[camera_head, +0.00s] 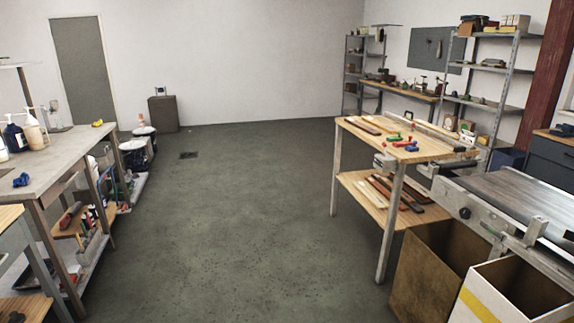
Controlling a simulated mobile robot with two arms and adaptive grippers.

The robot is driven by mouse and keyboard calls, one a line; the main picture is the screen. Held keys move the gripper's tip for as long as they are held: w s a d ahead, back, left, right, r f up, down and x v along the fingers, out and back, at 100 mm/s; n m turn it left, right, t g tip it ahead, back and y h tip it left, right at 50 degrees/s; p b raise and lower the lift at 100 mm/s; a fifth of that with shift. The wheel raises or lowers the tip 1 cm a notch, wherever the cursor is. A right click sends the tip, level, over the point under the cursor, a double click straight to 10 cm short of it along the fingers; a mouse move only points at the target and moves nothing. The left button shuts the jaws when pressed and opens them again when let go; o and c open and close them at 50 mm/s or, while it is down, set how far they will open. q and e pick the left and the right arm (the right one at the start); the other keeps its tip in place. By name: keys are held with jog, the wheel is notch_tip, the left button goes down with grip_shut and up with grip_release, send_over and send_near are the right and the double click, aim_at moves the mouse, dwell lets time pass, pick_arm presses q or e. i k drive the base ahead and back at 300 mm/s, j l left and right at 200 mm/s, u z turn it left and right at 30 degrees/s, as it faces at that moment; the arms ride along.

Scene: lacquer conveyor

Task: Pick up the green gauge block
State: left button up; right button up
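A small green piece (395,136), which may be the green gauge block, lies on the wooden workbench (425,156) right of the middle. It is too small and far off to tell its exact shape. A red piece (400,143) and a blue piece (411,149) lie close by it on the same top. Neither of my grippers is in view.
A conveyor (530,198) stands at the right, with a brown bin (428,285) and a white bin with a yellow stripe (480,305) before it. A long bench (60,165) with bottles runs along the left. The middle floor (235,220) is clear.

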aim_at(396, 138)
jog(key=i+u, duration=0.2)
jog(key=i, duration=1.65)
jog(key=l, duration=0.1)
